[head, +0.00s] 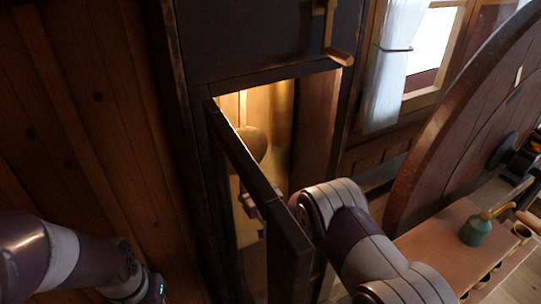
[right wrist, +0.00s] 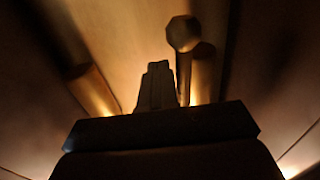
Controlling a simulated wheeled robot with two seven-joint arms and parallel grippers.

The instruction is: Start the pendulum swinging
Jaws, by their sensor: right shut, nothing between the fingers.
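The pendulum's round bob (head: 252,143) hangs inside the lit, tall clock case, partly covered by the open door's edge. In the right wrist view the bob (right wrist: 183,33) shows at the end of its rod, just beyond and to the right of my fingers. My right gripper (right wrist: 157,88) is shut and empty. In the head view my right arm reaches past the door into the case, and the gripper end (head: 248,205) is partly hidden by the door. I see no clear contact with the bob. My left arm is low at the left; its gripper is out of frame.
The narrow case door (head: 262,175) stands open between the head camera and the case interior. Brass cylinders, one at the left (right wrist: 92,90), flank the pendulum. A large wooden wheel (head: 440,130) and a bench (head: 430,240) with a green oil can (head: 476,230) are at the right.

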